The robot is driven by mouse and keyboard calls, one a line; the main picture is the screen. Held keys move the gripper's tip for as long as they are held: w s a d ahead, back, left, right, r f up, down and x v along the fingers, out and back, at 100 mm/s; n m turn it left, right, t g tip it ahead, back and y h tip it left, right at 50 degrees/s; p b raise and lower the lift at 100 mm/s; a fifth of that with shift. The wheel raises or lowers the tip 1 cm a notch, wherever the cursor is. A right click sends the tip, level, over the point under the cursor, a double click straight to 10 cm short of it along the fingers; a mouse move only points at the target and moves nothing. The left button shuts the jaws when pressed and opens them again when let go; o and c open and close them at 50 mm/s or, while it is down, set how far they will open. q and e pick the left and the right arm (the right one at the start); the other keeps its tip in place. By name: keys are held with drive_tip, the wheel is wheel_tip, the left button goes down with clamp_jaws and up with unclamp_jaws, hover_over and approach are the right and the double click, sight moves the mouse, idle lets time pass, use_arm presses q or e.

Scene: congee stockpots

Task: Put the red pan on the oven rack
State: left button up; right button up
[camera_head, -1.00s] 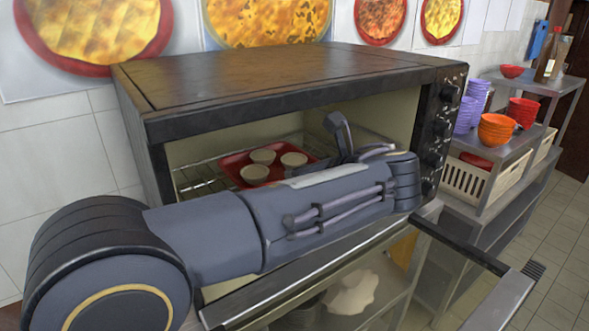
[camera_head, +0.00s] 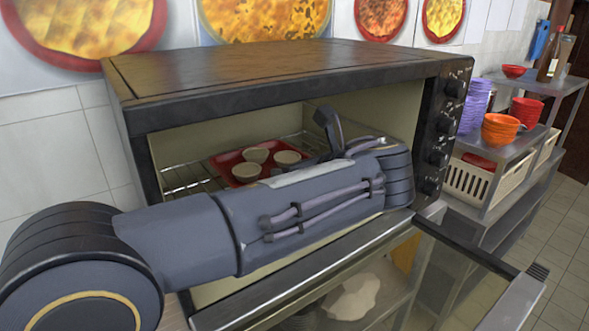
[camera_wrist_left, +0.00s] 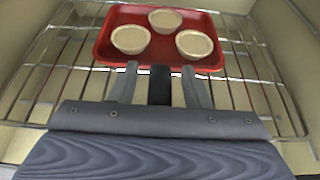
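The red pan (camera_head: 224,164) is a shallow red tray with three small pale cups in it. It lies on the wire oven rack (camera_head: 185,180) inside the open oven (camera_head: 280,75). In the left wrist view the pan (camera_wrist_left: 103,50) rests flat on the rack (camera_wrist_left: 255,75). My left gripper (camera_wrist_left: 160,70) is inside the oven at the pan's near edge. Its two fingers are spread apart, with a dark block between them that I cannot identify. In the head view my left arm hides the pan's near side, and one finger (camera_head: 328,125) sticks up. My right gripper is not in view.
The glass oven door (camera_head: 450,280) hangs open at the front right. A shelf at the right holds purple cups (camera_head: 475,105), orange bowls (camera_head: 500,128) and a white basket (camera_head: 468,183). The oven's top and side walls bound the space around my left arm.

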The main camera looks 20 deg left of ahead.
use_arm(q)
drive_tip(key=shift+r, duration=0.2)
drive_tip(key=v, duration=1.2)
